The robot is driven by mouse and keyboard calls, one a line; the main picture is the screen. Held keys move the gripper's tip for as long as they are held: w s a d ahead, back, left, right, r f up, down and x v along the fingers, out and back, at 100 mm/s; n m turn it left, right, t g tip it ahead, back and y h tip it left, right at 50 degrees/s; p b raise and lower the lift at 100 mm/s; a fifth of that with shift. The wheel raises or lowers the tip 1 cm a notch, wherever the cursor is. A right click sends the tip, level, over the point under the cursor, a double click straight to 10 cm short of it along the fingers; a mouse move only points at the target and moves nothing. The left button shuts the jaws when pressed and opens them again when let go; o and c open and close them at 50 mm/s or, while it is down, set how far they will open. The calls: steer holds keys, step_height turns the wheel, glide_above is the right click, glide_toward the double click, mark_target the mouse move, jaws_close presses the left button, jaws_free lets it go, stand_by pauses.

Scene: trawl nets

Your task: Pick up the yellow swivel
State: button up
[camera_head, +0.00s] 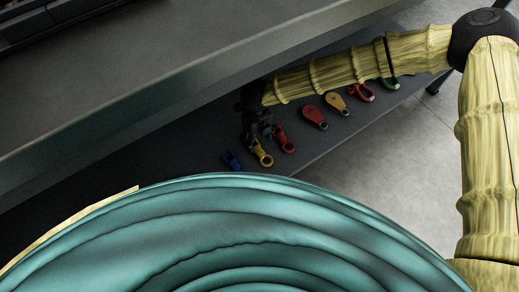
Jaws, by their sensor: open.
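The yellow swivel (264,155) lies on the dark lower shelf, with its ring end toward me. My gripper (257,134) is dark and hangs right over its far end, hiding part of it. My gripper is open. Whether its fingers touch the swivel or stand around it, I cannot tell. My arm reaches in from the right under the upper table edge.
The upper table (190,70) overhangs the shelf (185,160).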

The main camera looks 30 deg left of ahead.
mark_target(256, 147)
steer(key=shift+s+f+b, duration=0.15)
steer(key=shift+f+b, duration=0.7)
steer(key=shift+f, duration=0.45)
steer(key=shift+s+f+b, duration=0.1)
steer(key=shift+f+b, duration=0.7)
steer(key=shift+f, duration=0.5)
steer(key=shift+a+r, duration=0.1)
jaws_close()
